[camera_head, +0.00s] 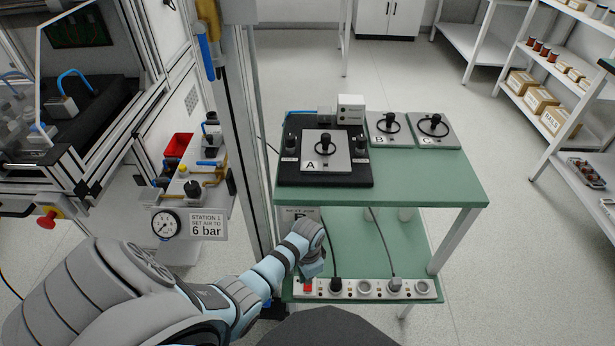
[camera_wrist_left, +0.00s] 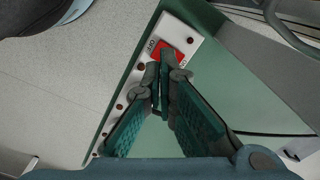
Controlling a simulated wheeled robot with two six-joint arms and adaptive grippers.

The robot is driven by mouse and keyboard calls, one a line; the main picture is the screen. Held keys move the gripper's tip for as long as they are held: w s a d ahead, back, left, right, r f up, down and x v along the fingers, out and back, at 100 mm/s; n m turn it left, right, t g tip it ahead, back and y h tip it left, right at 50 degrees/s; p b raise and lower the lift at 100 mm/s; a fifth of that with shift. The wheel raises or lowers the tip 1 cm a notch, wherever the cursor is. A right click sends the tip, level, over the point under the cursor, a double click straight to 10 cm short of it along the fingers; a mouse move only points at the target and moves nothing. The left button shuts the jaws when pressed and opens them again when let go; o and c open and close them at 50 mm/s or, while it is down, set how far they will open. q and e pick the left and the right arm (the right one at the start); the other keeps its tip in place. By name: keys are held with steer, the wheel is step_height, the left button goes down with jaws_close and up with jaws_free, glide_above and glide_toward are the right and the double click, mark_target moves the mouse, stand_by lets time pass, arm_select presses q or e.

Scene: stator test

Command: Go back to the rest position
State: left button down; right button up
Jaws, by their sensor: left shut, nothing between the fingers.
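My left arm comes in from the lower left in the head view. My left gripper (camera_head: 314,270) is low over the front left of the green lower shelf (camera_head: 355,250), beside the red switch (camera_head: 308,287) of a white power strip (camera_head: 350,289). In the left wrist view the fingers (camera_wrist_left: 166,68) are together and hold nothing. Their tips overlap the near edge of the red rocker switch (camera_wrist_left: 171,47), marked ON and OFF. I cannot tell whether they touch it. My right gripper is not in view.
Above the gripper stands the green table top (camera_head: 430,185) with plates A (camera_head: 335,163), B (camera_head: 388,140) and C (camera_head: 432,140). A post (camera_head: 240,110) and an air station with a gauge (camera_head: 167,224) are left. Two cables run down to the strip.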

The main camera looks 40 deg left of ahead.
arm_select(q)
steer(key=shift+r+p, duration=0.5)
steer(key=shift+r, duration=0.3)
steer(key=shift+r+p, duration=0.3)
steer(key=shift+p, duration=0.05)
steer(key=shift+f, duration=0.15)
